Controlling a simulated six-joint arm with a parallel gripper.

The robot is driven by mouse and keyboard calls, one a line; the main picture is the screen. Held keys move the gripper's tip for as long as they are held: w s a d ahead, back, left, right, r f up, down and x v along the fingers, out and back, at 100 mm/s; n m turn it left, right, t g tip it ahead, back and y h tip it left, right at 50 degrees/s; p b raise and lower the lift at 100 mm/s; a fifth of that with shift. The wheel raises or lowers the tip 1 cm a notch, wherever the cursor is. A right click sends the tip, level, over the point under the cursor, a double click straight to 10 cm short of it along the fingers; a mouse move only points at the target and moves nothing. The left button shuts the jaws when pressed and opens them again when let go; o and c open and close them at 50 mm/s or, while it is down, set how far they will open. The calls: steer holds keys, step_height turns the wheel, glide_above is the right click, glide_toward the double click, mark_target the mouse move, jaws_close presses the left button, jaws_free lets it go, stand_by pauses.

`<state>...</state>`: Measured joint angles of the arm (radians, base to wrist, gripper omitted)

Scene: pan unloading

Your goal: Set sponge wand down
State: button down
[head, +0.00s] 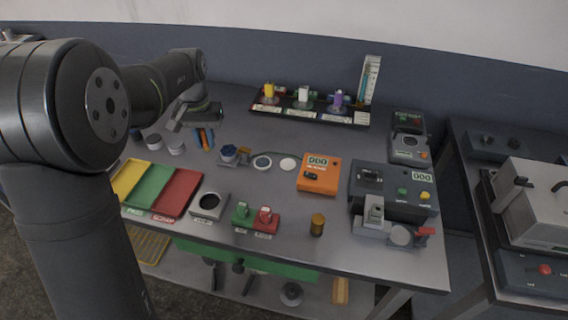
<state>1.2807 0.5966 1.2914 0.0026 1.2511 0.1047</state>
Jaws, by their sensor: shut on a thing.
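My gripper (200,118) is at the back left of the grey table, with its jaws pointing down. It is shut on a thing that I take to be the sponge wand. The wand is too small and too covered by the gripper to make out clearly. A small upright blue and orange thing (205,138) shows directly below the jaws. I cannot tell whether it is part of the wand or a separate thing on the table, or whether the wand touches the table.
Yellow, green and red trays (172,212) lie at the front left. A blue-topped cup (229,153) and pale discs (288,164) are right of the gripper. An orange meter box (319,175), a dark machine (400,182) and a brass cylinder (317,225) stand further right. A dark rack (325,116) is behind.

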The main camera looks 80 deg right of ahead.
steer(key=s+d+r+m, duration=0.1)
steer(key=s+r+m, duration=0.15)
steer(key=s, duration=2.75)
glide_above(288, 164)
step_height(288, 164, down, 6)
steer(key=shift+a+f, duration=0.1)
steer(key=shift+f, duration=2.1)
steer(key=shift+f, duration=0.15)
steer(key=c, duration=1.3)
jaws_free()
